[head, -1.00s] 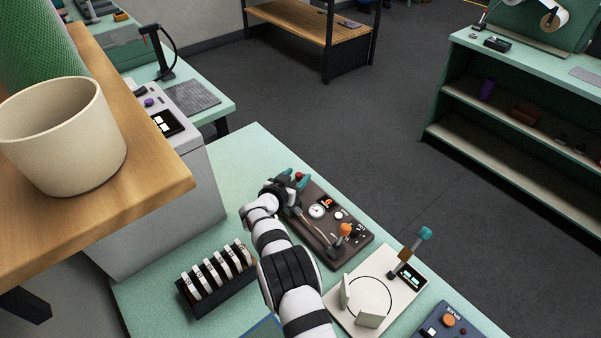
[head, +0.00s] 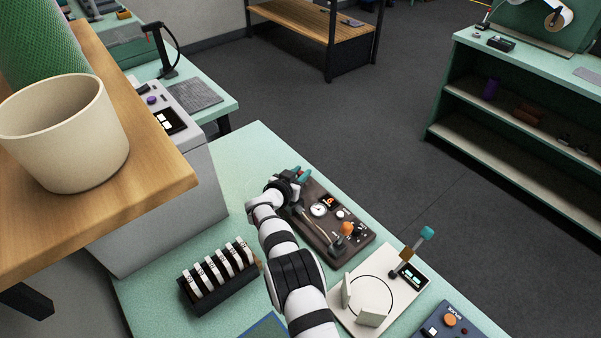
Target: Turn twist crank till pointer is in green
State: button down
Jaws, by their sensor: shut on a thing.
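The dark brown control panel (head: 347,254) lies on the pale green bench. Its far left end carries a teal part (head: 303,173), which looks like the crank handle. My gripper (head: 293,180) is at that end, shut, with its fingers against the teal part. My wrist hides most of the crank and the grip itself. A round white dial (head: 319,210) sits on the panel just right of my wrist. Its pointer and any green zone are too small to read. A small lit orange display (head: 328,200) is beside the dial.
An orange knob (head: 347,228) and a slanted lever stand on the panel near my forearm. A white plate with a teal-tipped lever (head: 427,233) is at the near right. A black rack (head: 222,297) holds several white pieces left of my arm. A wooden shelf with a cup (head: 68,135) overhangs the left.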

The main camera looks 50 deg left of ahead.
jog(key=shift+w+d+m+t+h, duration=0.2)
jog(key=shift+m+t+h, duration=0.2)
jog(key=shift+m+h, duration=0.3)
jog(key=c, duration=0.7)
grip_release()
jog(key=shift+s, duration=0.1)
jog(key=v, duration=0.7)
jog(key=shift+s+d+r, duration=0.1)
jog(key=shift+s, duration=0.05)
